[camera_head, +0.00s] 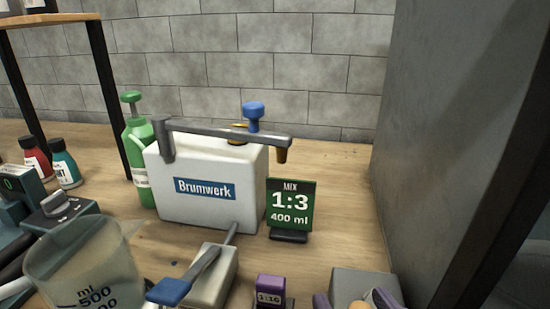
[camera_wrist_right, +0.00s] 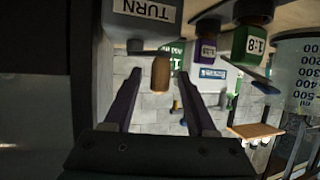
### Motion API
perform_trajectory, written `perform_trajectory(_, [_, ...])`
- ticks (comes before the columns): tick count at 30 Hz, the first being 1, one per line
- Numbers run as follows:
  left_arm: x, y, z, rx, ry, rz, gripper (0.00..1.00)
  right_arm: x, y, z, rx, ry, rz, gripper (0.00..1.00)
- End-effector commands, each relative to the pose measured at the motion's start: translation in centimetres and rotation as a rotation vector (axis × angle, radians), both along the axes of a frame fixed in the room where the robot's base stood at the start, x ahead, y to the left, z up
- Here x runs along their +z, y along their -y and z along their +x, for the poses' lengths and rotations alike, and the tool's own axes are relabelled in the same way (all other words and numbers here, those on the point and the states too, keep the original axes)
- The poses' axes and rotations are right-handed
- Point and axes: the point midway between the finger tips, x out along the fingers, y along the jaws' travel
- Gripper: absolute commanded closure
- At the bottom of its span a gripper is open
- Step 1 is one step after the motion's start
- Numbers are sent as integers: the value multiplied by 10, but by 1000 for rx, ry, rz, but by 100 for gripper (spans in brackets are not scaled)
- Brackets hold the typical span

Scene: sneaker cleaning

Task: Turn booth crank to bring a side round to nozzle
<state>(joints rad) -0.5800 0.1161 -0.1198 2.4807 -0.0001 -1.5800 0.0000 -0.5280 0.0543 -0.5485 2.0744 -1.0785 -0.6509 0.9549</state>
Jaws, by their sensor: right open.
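The booth crank's wooden handle (camera_head: 361,305) shows at the bottom edge of the head view, in front of a grey box (camera_head: 365,284). In the right wrist view the handle (camera_wrist_right: 161,74) hangs from a dark crank arm (camera_wrist_right: 150,48) by a "TURN" label (camera_wrist_right: 146,9). My right gripper (camera_wrist_right: 158,84) is open, with its purple fingers on either side of the handle and gaps showing. In the head view its fingertips (camera_head: 354,301) also flank the handle. The nozzle cannot be made out, and my left gripper is not in view.
A large grey panel (camera_head: 450,120) closes off the right. A white Brumwerk tank (camera_head: 205,205), a green mix sign (camera_head: 289,207), a blue-handled lever (camera_head: 170,291) and a measuring cup (camera_head: 85,268) stand on the wooden bench (camera_head: 345,215). A purple "1:16" item (camera_head: 270,289) stands left of the handle.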

Motion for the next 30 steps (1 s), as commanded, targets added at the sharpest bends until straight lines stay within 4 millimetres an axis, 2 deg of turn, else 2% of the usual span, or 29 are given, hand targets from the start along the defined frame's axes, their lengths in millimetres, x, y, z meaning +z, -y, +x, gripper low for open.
perform_trajectory(8, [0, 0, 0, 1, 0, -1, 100, -1, 0, 1, -1, 0, 0, 43])
perform_trajectory(23, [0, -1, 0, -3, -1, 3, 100, 0, 0, 1, 0, 0, 0, 99])
perform_trajectory(30, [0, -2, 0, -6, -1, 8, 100, 0, 0, 1, 0, 0, 0, 100])
